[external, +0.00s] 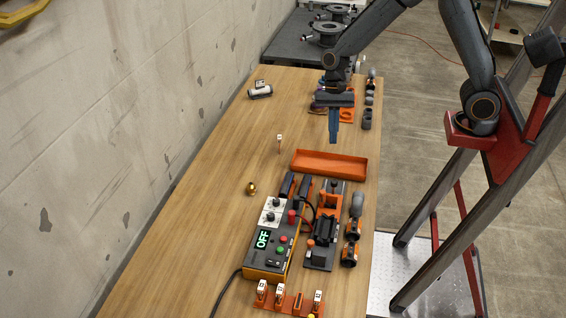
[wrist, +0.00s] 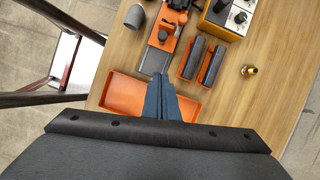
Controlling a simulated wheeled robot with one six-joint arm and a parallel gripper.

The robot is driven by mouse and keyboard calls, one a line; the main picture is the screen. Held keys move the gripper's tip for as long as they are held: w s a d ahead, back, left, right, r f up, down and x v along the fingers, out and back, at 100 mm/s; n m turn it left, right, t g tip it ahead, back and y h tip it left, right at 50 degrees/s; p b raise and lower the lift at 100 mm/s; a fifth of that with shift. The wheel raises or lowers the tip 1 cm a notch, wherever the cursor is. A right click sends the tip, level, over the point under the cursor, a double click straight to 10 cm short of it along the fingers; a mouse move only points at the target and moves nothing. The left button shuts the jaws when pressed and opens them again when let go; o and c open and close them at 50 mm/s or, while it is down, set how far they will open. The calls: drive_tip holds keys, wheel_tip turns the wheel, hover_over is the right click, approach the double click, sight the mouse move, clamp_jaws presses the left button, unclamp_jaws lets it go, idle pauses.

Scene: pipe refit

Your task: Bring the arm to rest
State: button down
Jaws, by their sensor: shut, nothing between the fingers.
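My gripper (external: 333,138) is shut and empty, pointing down above the wooden bench (external: 215,190), near the far edge of an orange tray (external: 330,166). In the wrist view the shut blue-grey fingers (wrist: 160,95) show in front of the orange tray (wrist: 125,92), whose middle they partly hide. The tray looks empty where it shows. My arm reaches in from the upper right over the bench.
A control box (external: 270,245) reading OFF stands near the front, beside a dark and orange fixture (external: 322,235). A brass fitting (external: 251,188) and a small white-topped marker (external: 280,140) stand on the bench. A grey-white cylinder (external: 260,92) lies farther back. The bench's left middle is clear.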

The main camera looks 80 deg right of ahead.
drive_tip(key=s+d+n+t+h, duration=0.1)
drive_tip(key=s+d+n+h, duration=0.1)
drive_tip(key=s+n, duration=0.4)
drive_tip(key=s+d+n+t+h, duration=0.1)
drive_tip(key=s+d+n+h, duration=0.1)
drive_tip(key=s+d+n, duration=0.3)
drive_tip(key=s+n, duration=0.2)
drive_tip(key=n, duration=0.2)
drive_tip(key=shift+s+d, duration=0.15)
drive_tip(key=shift+d, duration=0.1)
idle(2.2)
